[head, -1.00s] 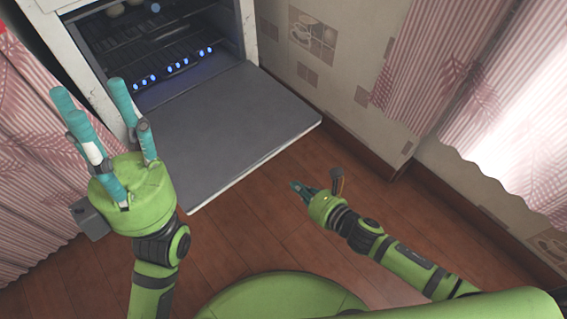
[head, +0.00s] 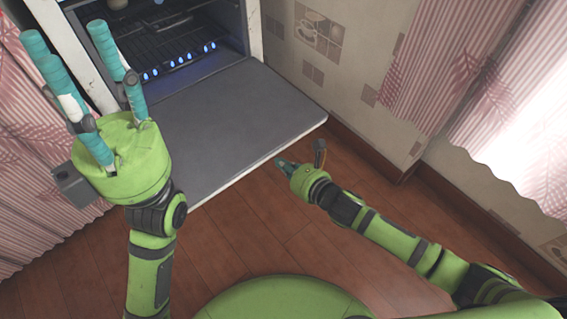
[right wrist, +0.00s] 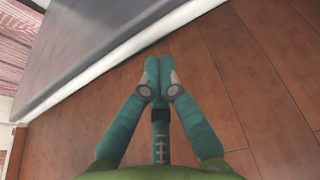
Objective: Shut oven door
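The oven door (head: 235,115) is a flat grey panel folded down open in front of the oven (head: 165,40), whose dark inside shows racks and blue lights. The door's light edge also shows at the upper left of the right wrist view (right wrist: 90,50). My left gripper (head: 67,42) is open and empty, its teal fingers spread to the left of the oven opening. My right gripper (head: 281,162) is just outside the door's front edge; a small gap shows in the right wrist view (right wrist: 159,62), where its fingers are together and empty.
Pink striped curtains (head: 30,150) hang at the left, close to my left gripper, and more (head: 440,70) hang at the right. A tiled wall (head: 345,85) with a dark baseboard runs right of the oven. The wooden floor (head: 250,230) before the door is clear.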

